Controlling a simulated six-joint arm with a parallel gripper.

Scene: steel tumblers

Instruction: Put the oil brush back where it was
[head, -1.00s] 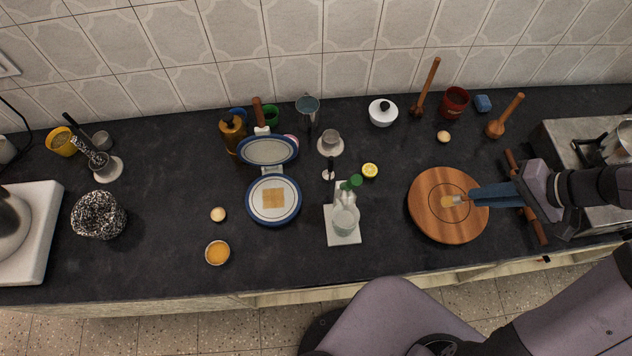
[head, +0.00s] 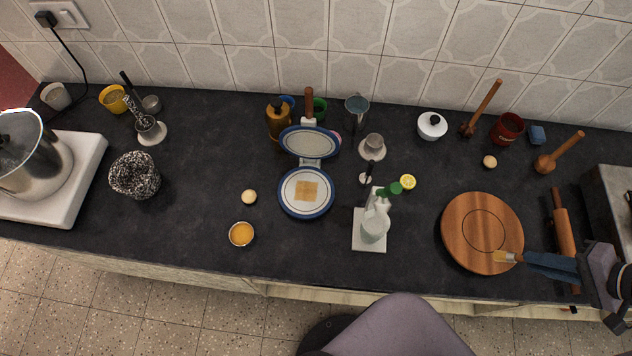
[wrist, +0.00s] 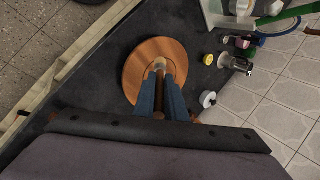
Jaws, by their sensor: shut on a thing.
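The oil brush (head: 505,257) has pale bristles and sticks out from my gripper (head: 527,260), whose blue fingers are shut on it. In the head view the bristles overlap the right front edge of the round wooden board (head: 470,215); the height above it is hard to tell. In the wrist view the brush (wrist: 160,65) lies between the fingertips of my gripper (wrist: 160,82), with the board (wrist: 135,75) beyond. The handle is mostly hidden by the fingers.
A rolling pin (head: 563,225) lies right of the board. A blue waffle iron (head: 305,213) is open left of the tray. Dark counter between tray and board is clear.

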